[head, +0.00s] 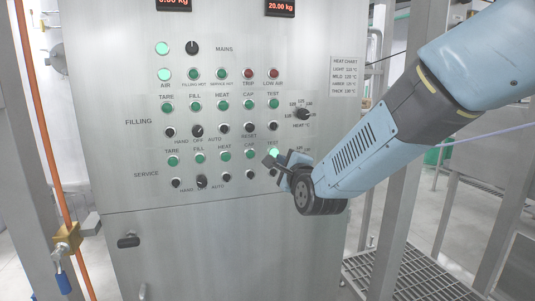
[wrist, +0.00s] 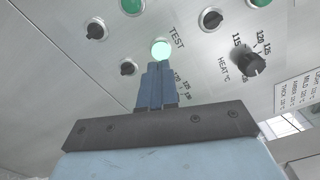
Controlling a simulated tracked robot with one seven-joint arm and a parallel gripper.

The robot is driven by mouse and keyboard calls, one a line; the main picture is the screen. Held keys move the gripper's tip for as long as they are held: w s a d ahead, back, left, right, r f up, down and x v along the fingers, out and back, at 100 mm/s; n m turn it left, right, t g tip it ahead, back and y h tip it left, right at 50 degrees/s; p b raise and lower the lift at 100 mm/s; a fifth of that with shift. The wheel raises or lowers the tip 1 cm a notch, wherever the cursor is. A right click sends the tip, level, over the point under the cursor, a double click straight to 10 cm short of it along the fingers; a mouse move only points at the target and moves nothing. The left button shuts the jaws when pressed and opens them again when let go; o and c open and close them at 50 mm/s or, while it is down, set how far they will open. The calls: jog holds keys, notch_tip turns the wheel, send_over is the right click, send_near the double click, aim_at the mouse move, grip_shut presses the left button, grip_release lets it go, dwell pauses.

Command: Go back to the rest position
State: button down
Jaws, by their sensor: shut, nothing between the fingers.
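My gripper (head: 270,160) is at the control panel (head: 230,240) in the head view, at the right end of the service row. In the wrist view my gripper (wrist: 158,66) is shut with nothing between its fingers. Its tips are just below the lit green service TEST lamp (wrist: 161,49), which also glows in the head view (head: 274,152). I cannot tell whether the tips touch the panel. My gripper hides part of the lower service heat dial.
The filling HEAT knob (head: 303,114) is just above and right of my gripper. A steel post (head: 385,225) stands right of the panel, beside a floor grating (head: 420,275).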

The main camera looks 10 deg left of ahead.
jog(key=s+d+n+g+h, duration=0.2)
jog(key=s+d+n+h, duration=0.15)
jog(key=d, duration=0.75)
jog(key=s+d+n+g+h, duration=0.25)
jog(key=d+n, duration=0.25)
jog(key=d, duration=0.7)
jog(key=s+d+f+n+g+h, duration=0.1)
jog(key=s+d+n+g, duration=0.1)
jog(key=s+d, duration=0.5)
jog(key=s+d+f+n+g+h, duration=0.1)
jog(key=s+d+n, duration=0.4)
jog(key=s, duration=0.7)
jog(key=shift+s+d+f+g+h, duration=0.2)
jog(key=shift+d+g+h, duration=0.6)
jog(key=shift+d+g, duration=0.35)
